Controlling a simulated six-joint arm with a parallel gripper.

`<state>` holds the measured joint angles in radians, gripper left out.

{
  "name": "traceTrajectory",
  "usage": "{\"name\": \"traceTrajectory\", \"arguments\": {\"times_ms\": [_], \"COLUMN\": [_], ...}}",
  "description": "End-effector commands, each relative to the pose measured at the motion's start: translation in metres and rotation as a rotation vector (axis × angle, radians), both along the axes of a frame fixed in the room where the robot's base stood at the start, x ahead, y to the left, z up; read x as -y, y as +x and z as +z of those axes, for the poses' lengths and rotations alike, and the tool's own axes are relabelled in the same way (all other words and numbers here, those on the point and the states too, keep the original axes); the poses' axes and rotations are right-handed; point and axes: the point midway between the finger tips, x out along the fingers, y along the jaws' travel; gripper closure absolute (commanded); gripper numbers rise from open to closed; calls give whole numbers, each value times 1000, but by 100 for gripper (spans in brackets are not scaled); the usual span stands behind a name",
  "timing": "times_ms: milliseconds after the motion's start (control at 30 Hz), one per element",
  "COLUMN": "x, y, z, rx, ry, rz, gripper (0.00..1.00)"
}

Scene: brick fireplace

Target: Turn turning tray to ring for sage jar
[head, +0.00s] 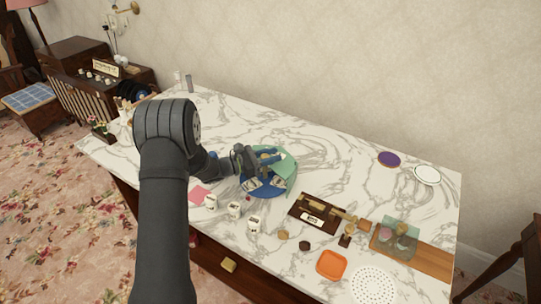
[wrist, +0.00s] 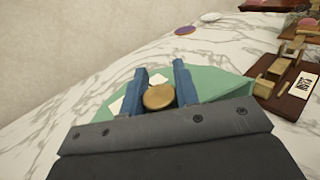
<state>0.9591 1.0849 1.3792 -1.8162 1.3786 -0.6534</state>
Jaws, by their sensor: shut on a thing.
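The turning tray (head: 288,163) is a round blue and green disc on the marble table. Its green part (wrist: 215,83) fills much of the wrist view's middle. White cards (head: 279,182) lie on it, too small to read. A round wooden knob (wrist: 158,97) stands between the two blue fingers of my gripper (wrist: 159,88), which is shut on it. In the head view my gripper (head: 265,157) is over the tray's middle and hides part of it. Several white jars stand in front, among them one white jar (head: 254,224); I cannot tell which is the sage jar.
A dark wooden stand with a label (head: 313,218) lies right of the tray. An orange dish (head: 331,264), a white perforated plate (head: 373,286) and a clear green box (head: 398,238) crowd the right front. A pink square (head: 200,192) lies left. The table behind the tray is clear.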

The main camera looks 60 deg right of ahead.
Motion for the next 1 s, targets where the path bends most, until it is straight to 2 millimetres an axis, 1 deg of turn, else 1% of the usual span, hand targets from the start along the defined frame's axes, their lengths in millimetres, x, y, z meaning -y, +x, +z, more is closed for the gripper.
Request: {"name": "traceTrajectory", "arguments": {"times_ms": [300, 333, 367, 400, 433, 767, 867, 1000], "x": [0, 0, 0, 0, 0, -3, -11, -33], "y": [0, 0, 0, 0, 0, 2, 9, 27], "z": [1, 1, 1, 1, 1, 0, 1, 0], "rx": [1, 1, 1, 1, 1, 1, 0, -1], "ry": [-1, -1, -1, -1, 0, 1, 0, 1], "rz": [-7, -6, -6, -6, -6, -5, -3, -1], "gripper": [100, 66, 60, 52, 50, 50, 50, 50]}}
